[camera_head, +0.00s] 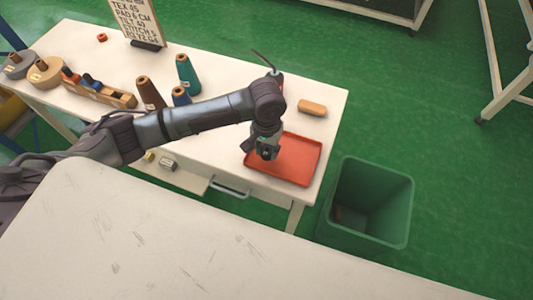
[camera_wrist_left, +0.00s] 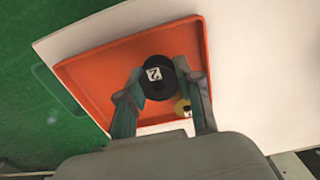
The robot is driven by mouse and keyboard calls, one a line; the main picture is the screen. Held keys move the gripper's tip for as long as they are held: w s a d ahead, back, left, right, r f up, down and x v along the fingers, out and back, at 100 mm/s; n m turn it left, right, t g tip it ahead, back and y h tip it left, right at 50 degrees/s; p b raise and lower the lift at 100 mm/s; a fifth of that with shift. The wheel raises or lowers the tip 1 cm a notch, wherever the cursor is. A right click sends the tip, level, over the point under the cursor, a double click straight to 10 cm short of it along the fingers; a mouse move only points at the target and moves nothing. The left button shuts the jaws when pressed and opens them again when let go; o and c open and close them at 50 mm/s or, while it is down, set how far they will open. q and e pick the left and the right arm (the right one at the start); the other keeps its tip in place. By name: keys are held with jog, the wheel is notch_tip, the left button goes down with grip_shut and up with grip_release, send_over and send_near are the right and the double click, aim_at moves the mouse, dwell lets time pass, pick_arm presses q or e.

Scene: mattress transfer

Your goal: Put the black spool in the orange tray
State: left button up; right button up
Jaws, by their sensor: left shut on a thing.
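The orange tray (camera_head: 304,158) lies on the white table at its right end, and it fills much of the left wrist view (camera_wrist_left: 85,75). My left gripper (camera_head: 266,154) is over the left part of the tray. In the left wrist view, its two fingers (camera_wrist_left: 162,92) are shut on the black spool (camera_wrist_left: 158,73), which has a white label marked 2. The spool is seen against the tray floor; I cannot tell whether it touches it. In the head view the gripper mostly hides the spool. My right gripper is not in view.
A small yellow thing (camera_wrist_left: 182,108) shows beside the right finger. An orange-tan block (camera_head: 312,108) lies behind the tray. Teal (camera_head: 187,74) and brown (camera_head: 150,95) cones stand left of my forearm. A green bin (camera_head: 372,200) stands on the floor, right of the table.

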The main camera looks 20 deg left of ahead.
aim_at(266, 161)
pick_arm(q)
jog(key=shift+f, duration=1.5)
jog(key=shift+f, duration=0.15)
jog(key=o, duration=1)
notch_tip(266, 161, up, 12)
jog(key=shift+r, duration=0.2)
